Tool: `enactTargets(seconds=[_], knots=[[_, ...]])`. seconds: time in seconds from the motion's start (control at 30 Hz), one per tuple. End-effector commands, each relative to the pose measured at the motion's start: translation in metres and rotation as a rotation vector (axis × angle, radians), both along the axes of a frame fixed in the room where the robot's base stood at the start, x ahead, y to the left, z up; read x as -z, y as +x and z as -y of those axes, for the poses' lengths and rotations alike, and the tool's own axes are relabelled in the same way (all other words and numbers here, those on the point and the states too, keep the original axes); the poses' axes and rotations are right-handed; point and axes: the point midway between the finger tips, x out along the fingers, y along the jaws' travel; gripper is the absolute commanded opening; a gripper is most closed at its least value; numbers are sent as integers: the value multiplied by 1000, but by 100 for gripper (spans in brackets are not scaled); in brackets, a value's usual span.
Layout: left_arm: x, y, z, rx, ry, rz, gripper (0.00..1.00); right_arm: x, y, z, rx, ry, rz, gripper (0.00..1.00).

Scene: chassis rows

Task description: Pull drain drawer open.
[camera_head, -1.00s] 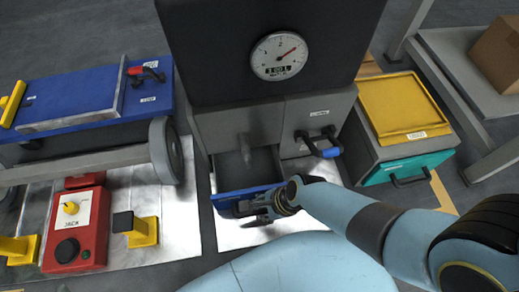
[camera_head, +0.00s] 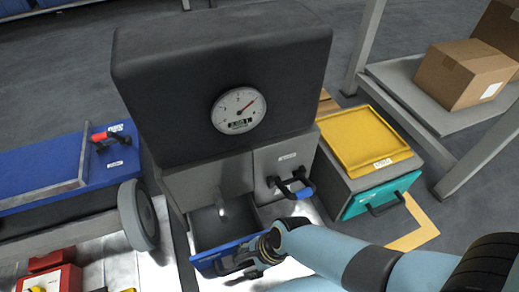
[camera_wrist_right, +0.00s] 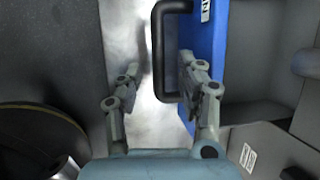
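The drain drawer stands pulled out below the dark machine, with its blue front (camera_head: 222,257) ahead of the grey cabinet and its grey inside showing. In the right wrist view, the blue front (camera_wrist_right: 207,40) carries a black loop handle (camera_wrist_right: 158,50). My right gripper (camera_head: 240,264) is at this handle in the head view. In the wrist view, the right gripper's (camera_wrist_right: 160,78) fingers are apart. One finger appears inside the loop and the other outside, with a gap to the bar. My left gripper is not in view.
A closed grey drawer with a black and blue handle (camera_head: 292,187) is beside the open one. A gauge (camera_head: 239,110) is on the machine. A yellow-topped box (camera_head: 363,138) with a teal front stands right. A wheeled blue cart (camera_head: 60,170) stands left.

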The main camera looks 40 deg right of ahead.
Motion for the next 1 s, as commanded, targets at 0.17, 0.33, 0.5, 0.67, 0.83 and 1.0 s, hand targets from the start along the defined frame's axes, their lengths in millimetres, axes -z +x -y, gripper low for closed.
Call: enactTargets(seconds=[0.17,0.33,0.5,0.67,0.83,1.0], knots=[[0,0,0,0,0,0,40,-29,-10,11,1,-1,1,38],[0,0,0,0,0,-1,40,-58,-18,21,0,-2,1,38],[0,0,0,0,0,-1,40,-80,-24,29,0,-2,-1,38],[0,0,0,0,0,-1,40,-89,-27,32,0,-1,-1,38],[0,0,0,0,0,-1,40,-91,-27,32,0,-1,-1,38],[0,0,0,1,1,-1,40,-90,-27,32,0,-1,-1,38]])
